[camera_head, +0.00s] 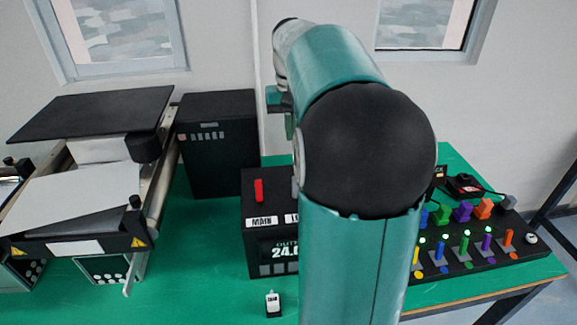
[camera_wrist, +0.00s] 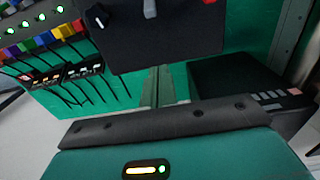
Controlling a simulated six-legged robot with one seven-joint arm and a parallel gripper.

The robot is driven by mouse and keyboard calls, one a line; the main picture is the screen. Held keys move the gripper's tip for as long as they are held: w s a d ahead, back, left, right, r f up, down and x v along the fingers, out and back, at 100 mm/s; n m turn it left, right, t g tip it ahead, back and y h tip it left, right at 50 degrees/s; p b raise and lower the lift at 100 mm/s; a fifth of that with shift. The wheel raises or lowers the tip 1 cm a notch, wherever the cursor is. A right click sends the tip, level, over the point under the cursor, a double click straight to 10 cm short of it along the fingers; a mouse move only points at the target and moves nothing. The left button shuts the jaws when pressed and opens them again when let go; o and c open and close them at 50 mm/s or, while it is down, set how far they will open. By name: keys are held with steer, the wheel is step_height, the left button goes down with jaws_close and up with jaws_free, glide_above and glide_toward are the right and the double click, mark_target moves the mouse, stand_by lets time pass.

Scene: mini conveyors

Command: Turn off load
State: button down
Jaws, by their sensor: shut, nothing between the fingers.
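A black power box (camera_head: 257,206) stands on the green table, left of my arm in the head view. It has a red lever (camera_head: 259,190) above a "MAIN" label and a partly hidden label starting with "L". A display reads about 24. In the wrist view the box (camera_wrist: 160,45) shows at the top, with a grey lever (camera_wrist: 150,8), a dark knob with a white mark (camera_wrist: 97,17) and the red lever's edge (camera_wrist: 208,2). My gripper (camera_wrist: 161,72) is shut and empty, its fingertips beside the box's lower edge in that view. Contact cannot be told.
A black cabinet (camera_head: 216,150) stands behind the box, and a mini conveyor (camera_head: 75,200) is at the left. A panel of coloured switches with green lights (camera_head: 470,250) is at the right. A small white-topped device (camera_head: 272,303) sits in front. My arm hides the middle.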

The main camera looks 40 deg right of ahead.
step_height(320, 180, down, 10)
steer(key=shift+s+f, duration=0.1)
steer(key=shift+f, duration=0.05)
steer(key=shift+s+a+r, duration=0.35)
steer(key=shift+s+a, duration=0.05)
steer(key=shift+s, duration=0.15)
steer(key=shift+s+a+r, duration=0.3)
steer(key=shift+s+a, duration=0.05)
steer(key=shift+s, duration=0.2)
steer(key=shift+s+a+r, duration=0.2)
steer(key=shift+s+a, duration=0.2)
steer(key=shift+s, duration=0.1)
steer(key=shift+d, duration=0.1)
steer(key=shift+w, duration=0.1)
